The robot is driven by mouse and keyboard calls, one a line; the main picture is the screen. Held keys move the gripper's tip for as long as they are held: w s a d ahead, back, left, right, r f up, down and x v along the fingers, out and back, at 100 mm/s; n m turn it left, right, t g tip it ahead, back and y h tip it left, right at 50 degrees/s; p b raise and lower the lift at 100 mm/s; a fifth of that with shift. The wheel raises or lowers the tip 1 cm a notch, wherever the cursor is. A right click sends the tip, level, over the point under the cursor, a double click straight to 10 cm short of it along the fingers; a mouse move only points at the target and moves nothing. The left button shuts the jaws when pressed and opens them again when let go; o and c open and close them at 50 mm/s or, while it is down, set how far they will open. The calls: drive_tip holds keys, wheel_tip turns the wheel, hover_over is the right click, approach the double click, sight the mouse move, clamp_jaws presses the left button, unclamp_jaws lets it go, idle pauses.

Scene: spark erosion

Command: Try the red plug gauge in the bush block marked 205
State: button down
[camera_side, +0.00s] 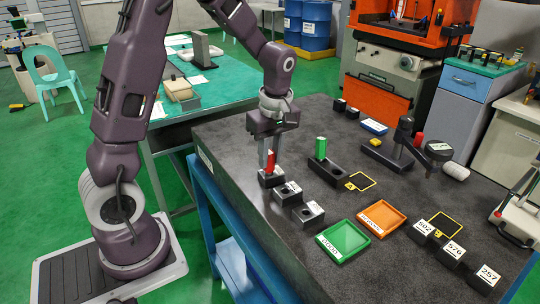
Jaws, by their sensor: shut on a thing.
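My gripper (270,165) points down at the left side of the dark table and is shut on the red plug gauge (270,160). The red gauge is upright, at the rear black block (270,180) of a short row. I cannot tell whether its lower end is in the bore or just above it. Two more black bush blocks with open bores, a middle one (287,192) and a front one (308,215), continue the row. No number 205 is readable on any block. A green plug gauge (321,148) stands upright in a long black holder (328,169).
A green tray (343,240) and an orange tray (382,217) lie empty in front. Several numbered black blocks (454,251) line the right front edge. A dial gauge stand (400,150) and a blue box (374,127) stand behind. Yellow outlines mark bare tabletop.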

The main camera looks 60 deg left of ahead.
drive_tip(key=shift+r, duration=2.45)
